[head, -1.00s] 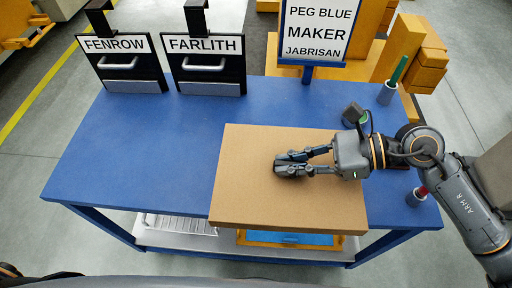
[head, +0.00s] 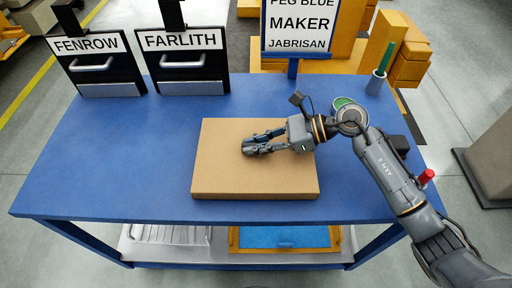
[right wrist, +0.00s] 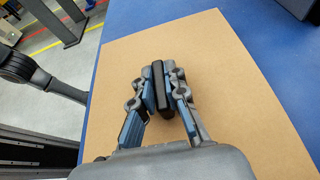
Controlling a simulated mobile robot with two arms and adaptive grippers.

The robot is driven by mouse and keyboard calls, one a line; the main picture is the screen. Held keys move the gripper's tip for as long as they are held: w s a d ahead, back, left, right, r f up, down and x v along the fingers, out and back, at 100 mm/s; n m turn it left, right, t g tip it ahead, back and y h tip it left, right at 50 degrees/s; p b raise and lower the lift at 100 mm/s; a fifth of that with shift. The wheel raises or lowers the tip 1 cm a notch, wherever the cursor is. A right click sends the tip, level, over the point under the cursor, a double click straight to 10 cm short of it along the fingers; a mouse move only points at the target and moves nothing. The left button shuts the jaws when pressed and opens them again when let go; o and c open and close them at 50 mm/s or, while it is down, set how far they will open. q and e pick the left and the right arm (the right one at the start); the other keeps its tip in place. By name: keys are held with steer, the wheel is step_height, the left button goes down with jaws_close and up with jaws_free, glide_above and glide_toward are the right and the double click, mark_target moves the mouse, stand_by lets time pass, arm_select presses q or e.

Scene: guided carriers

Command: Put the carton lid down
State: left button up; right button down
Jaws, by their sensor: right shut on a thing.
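The carton lid (head: 225,178) is a flat brown cardboard slab over the middle of the blue table, its front edge a little behind the table's front edge. It lies level, on the table or very close above it; I cannot tell whether it touches. My right gripper (head: 250,148) is over the lid's middle. In the right wrist view the fingers (right wrist: 158,88) are shut on a black upright grip (right wrist: 158,75) at the lid (right wrist: 235,85). What lies beneath the lid is hidden. My left gripper is not in view.
Two black bins labelled FENROW (head: 95,65) and FARLITH (head: 185,62) stand at the back left of the blue table (head: 110,150). A sign (head: 298,30) stands at the back. A green peg (head: 387,58) and a red peg (head: 427,176) are on the right. The table's left is clear.

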mark_target(281, 151)
steer(key=shift+f, duration=0.15)
steer(key=shift+f, duration=0.25)
steer(key=c, duration=1.4)
jaws_free()
steer(key=shift+r, duration=0.1)
steer(key=shift+r, duration=0.15)
steer(key=b+v, duration=0.1)
steer(key=v, duration=0.5)
steer(key=shift+d, duration=0.3)
steer(key=shift+d+r, duration=0.2)
steer(key=shift+d, duration=0.25)
